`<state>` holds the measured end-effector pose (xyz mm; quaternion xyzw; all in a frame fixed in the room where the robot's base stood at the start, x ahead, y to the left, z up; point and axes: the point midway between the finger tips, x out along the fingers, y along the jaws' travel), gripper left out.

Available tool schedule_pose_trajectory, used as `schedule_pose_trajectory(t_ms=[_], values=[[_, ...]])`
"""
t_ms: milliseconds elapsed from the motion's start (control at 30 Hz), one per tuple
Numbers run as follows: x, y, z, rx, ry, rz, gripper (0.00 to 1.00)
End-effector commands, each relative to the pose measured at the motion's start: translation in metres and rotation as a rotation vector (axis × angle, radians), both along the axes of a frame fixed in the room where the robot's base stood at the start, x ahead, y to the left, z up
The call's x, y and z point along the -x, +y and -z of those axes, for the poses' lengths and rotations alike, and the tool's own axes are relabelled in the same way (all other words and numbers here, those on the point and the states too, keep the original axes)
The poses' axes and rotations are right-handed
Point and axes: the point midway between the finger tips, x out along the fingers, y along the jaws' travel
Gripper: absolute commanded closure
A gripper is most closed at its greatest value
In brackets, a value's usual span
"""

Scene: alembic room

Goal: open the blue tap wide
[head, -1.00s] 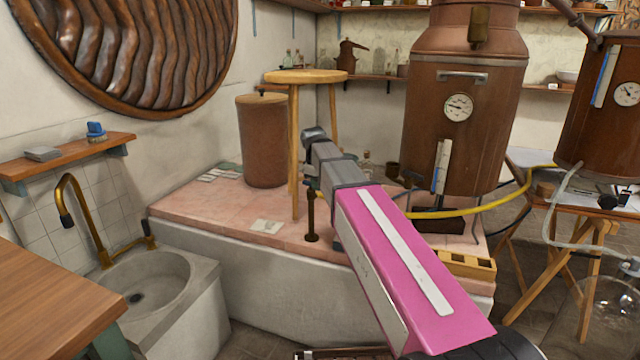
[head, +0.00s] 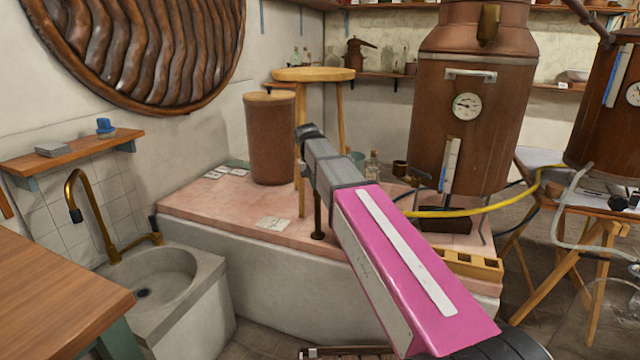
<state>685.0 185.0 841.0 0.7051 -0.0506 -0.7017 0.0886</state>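A brass gooseneck tap (head: 82,195) with a dark spout tip stands at the back of a grey stone sink (head: 200,290) on the left. A short brass branch with an upright dark handle (head: 154,226) stands to its right at the sink's back edge. I cannot tell whether that handle is blue, and no plainly blue tap shows. My arm, with a pink link, reaches up and away over the middle of the picture.
A wooden worktop fills the lower left, beside the sink. A pink-tiled bench (head: 195,205) with a wooden stool (head: 313,75) and a brown cylinder (head: 270,140) lies behind. A shelf (head: 75,150) hangs above the tap. A copper still (head: 470,110) stands right.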

Motion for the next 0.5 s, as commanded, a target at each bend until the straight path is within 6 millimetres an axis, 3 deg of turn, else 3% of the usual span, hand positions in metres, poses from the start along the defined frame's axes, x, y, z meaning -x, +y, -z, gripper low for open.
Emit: schedule_pose_trajectory(t_ms=[500], values=[[-0.0024, 0.0113, -0.0001, -0.002, 0.0, 0.282, 1.0]])
